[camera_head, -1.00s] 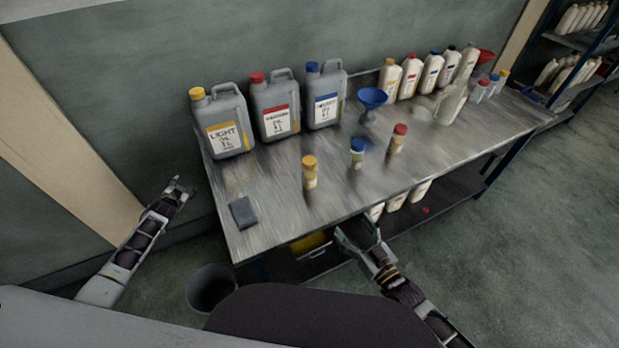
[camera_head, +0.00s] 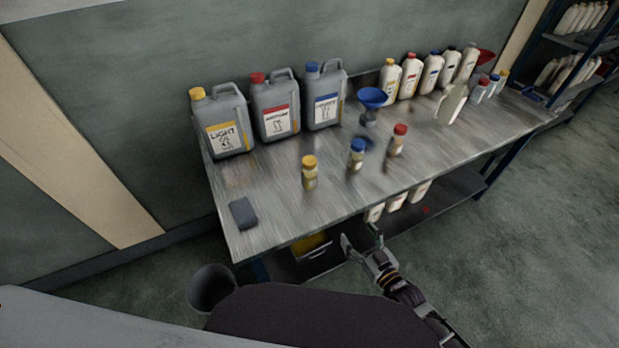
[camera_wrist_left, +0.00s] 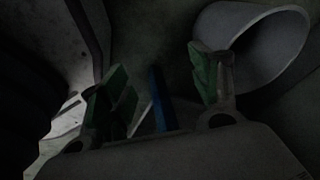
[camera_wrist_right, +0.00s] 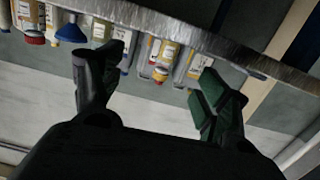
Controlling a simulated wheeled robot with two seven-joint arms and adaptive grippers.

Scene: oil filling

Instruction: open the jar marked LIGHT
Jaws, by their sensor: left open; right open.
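A grey canister (camera_head: 223,128) with a yellow cap and a label reading LIGHT stands upright at the table's back left. A small jar (camera_head: 309,174) with a yellow cap stands upright near the front; its label is too small to read. Its cap is on. My right gripper (camera_head: 361,241) is open and empty, in front of the table's front edge and below its top. Its open fingers also show in the right wrist view (camera_wrist_right: 155,88). My left gripper (camera_wrist_left: 160,92) is open and empty in the dark left wrist view; the head view does not show it.
Small jars with blue (camera_head: 357,155) and red caps (camera_head: 398,140) stand to the right. Canisters with red (camera_head: 275,106) and blue caps (camera_head: 325,97), a blue funnel (camera_head: 371,97) and white bottles line the back. A dark cloth-like block (camera_head: 243,213) lies front left. A bin (camera_head: 211,287) stands below.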

